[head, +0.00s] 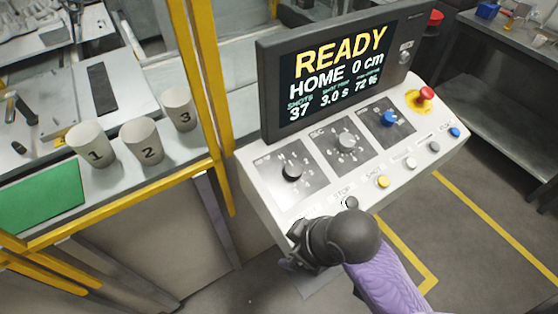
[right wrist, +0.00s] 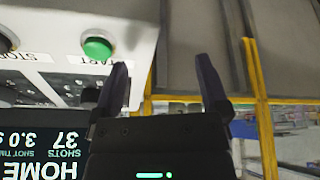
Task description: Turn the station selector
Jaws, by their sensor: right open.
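The white control console (head: 258,185) carries three rotary knobs: black on the left (head: 292,173), grey in the middle (head: 347,141), and blue on the right (head: 389,118). The panel labels are too small to tell for certain which is the station selector. My right gripper (right wrist: 162,65) is open and empty, its two dark fingers apart. In the head view my right wrist is at the console's front-left corner, below the black knob, hiding that corner. My left gripper is not in view.
A screen reading READY (head: 340,75) stands behind the knobs. A green START button (right wrist: 97,47) is close to my right gripper. A yellow button (head: 383,181) and a red emergency button (head: 426,94) are on the console. Yellow posts (head: 208,80) and numbered cups (head: 143,140) stand left.

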